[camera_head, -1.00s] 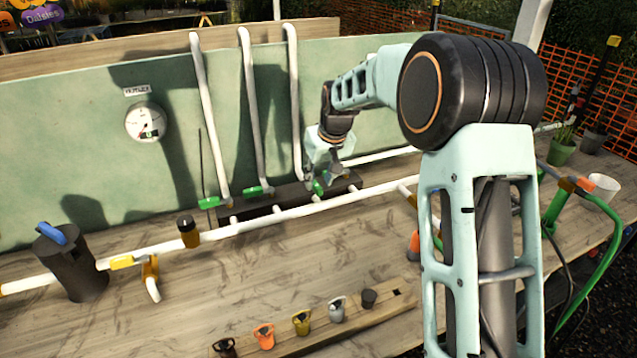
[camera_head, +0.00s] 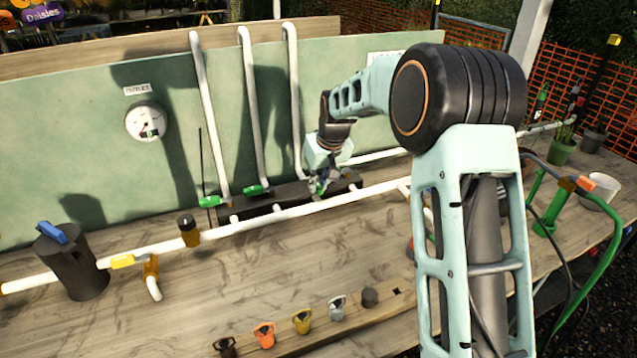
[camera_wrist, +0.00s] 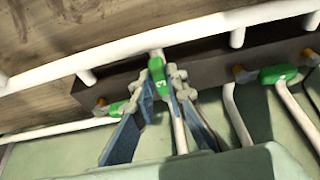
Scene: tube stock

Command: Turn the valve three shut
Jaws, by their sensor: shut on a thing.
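Valve three is a green handle marked 3 (camera_wrist: 157,76) on a white pipe, in the middle of the wrist view. It points roughly along its pipe there. My gripper (camera_wrist: 163,82) has its fingers on both sides of this handle and is shut on it. In the head view my gripper (camera_head: 318,180) is at the foot of the third white riser pipe (camera_head: 294,90), and hides most of the handle.
Another green valve handle (camera_head: 257,190) stands left of my gripper, with a further one (camera_head: 209,202) beyond it. A white pipe (camera_head: 290,211) runs in front of the dark manifold block. A round gauge (camera_head: 146,121) hangs on the green panel.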

